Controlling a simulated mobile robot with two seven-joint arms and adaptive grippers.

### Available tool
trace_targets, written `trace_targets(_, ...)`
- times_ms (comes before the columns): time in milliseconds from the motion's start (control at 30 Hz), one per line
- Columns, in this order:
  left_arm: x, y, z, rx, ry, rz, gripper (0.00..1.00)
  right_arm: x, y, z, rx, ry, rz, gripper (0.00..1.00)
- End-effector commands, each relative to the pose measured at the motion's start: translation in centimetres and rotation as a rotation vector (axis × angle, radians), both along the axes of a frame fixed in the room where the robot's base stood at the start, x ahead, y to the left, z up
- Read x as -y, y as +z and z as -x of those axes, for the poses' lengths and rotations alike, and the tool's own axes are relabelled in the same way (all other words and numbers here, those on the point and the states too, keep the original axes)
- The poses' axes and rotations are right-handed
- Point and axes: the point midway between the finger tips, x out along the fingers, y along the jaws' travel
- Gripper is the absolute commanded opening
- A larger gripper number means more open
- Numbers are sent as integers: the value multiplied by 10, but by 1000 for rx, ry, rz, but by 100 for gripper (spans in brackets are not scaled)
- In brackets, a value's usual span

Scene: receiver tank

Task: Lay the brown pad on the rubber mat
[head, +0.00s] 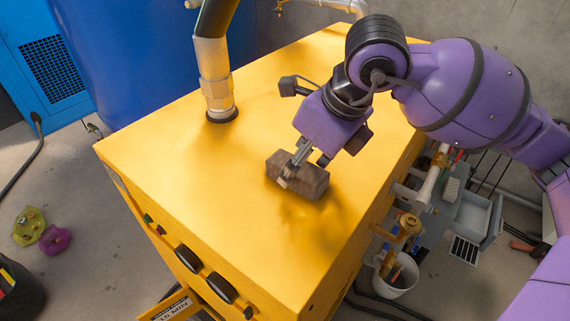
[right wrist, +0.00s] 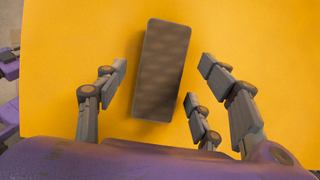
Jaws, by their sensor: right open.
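The brown pad (head: 312,181) is a dark brown block lying on top of the yellow cabinet (head: 190,170). It also shows in the right wrist view (right wrist: 162,70), lying lengthwise between my fingers. My right gripper (head: 300,163) is over the pad with its fingers spread. In the right wrist view, my right gripper (right wrist: 158,78) has one finger left of the pad and two on its right, with yellow surface showing between fingers and pad. Whether the fingers reach down to the pad's height is unclear. I cannot make out a rubber mat in either view. My left gripper is out of view.
A metal pipe fitting (head: 213,80) with a dark hose stands on the cabinet's back left. A blue tank (head: 130,55) is behind. Right of the cabinet are pipes, a grey tray (head: 473,214) and a white bucket (head: 397,280). The cabinet top's front left is clear.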

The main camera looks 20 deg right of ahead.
Motion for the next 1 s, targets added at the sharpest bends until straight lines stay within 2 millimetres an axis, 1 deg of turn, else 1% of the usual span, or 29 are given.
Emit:
trace_targets(33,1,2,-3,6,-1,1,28,-1,-6,-1,-3,-1,1,62)
trace_targets(100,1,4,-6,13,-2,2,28,-2,-10,-2,-3,-1,1,62)
trace_targets(333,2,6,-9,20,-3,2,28,-2,-12,-3,-2,0,1,62)
trace_targets(367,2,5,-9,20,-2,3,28,-2,-12,-3,-2,0,1,60)
trace_targets(700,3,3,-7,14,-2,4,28,-2,-12,-3,-2,0,1,15)
trace_targets(767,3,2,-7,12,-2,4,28,-2,-11,-3,-1,0,1,8)
trace_targets(1000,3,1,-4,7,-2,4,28,-2,-10,-3,0,0,1,7)
